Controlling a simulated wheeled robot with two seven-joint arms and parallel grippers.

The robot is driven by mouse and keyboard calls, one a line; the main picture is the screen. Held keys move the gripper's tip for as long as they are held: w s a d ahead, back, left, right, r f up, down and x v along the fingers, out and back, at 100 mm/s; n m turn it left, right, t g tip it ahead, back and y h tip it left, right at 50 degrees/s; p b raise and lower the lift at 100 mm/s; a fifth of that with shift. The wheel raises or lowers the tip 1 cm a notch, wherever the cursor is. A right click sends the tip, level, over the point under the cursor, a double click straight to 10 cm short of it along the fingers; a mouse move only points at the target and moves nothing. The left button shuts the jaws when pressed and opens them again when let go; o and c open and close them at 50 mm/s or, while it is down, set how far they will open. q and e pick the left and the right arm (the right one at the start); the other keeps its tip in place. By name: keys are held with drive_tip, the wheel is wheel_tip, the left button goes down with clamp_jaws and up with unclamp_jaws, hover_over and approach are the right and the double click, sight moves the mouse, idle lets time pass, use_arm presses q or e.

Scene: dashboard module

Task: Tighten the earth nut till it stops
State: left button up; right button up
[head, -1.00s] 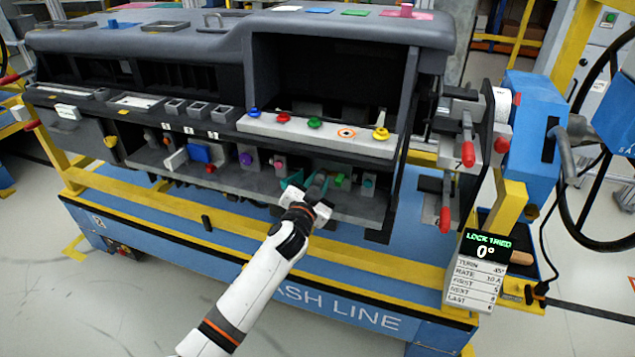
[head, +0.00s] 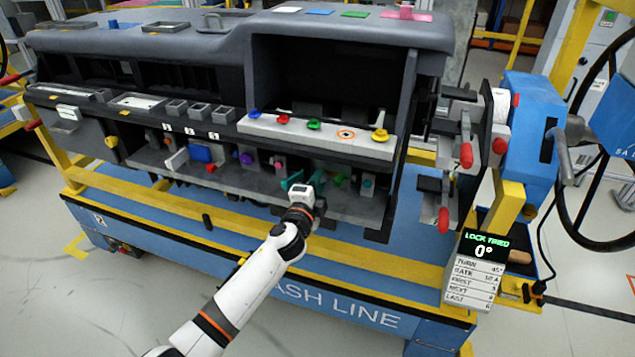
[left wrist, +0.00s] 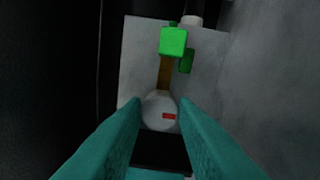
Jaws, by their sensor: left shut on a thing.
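My left gripper (head: 304,183) reaches into the lower right bay of the dashboard module. In the left wrist view its teal fingers (left wrist: 160,118) are shut on a round pale grey nut (left wrist: 158,101) with a small red mark on its face. A brown strap (left wrist: 165,74) runs from the nut up to a green block (left wrist: 173,42) on a grey plate (left wrist: 138,58). In the head view the gripper hides the nut. My right gripper is not in view.
A ledge with coloured knobs (head: 314,124) overhangs the bay. Other small parts, such as a blue block (head: 200,153) and a pink part (head: 280,163), stand to the left. A yellow rail (head: 345,255) runs along the front. A display (head: 485,248) at right reads 0°.

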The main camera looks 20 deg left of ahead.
use_arm(q)
drive_tip(key=m, duration=0.4)
drive_tip(key=shift+m+p, duration=0.4)
drive_tip(key=m+p, duration=0.1)
drive_tip(key=m, duration=0.3)
drive_tip(key=shift+a+m, duration=0.1)
drive_tip(key=shift+m, duration=0.3)
drive_tip(key=m+p, duration=0.2)
drive_tip(key=m, duration=0.3)
drive_tip(key=shift+h, duration=0.3)
drive_tip(key=shift+f+m+p, duration=0.1)
drive_tip(key=shift+m+p, duration=0.5)
drive_tip(key=shift+m, duration=1.1)
drive_tip(key=o, duration=0.7)
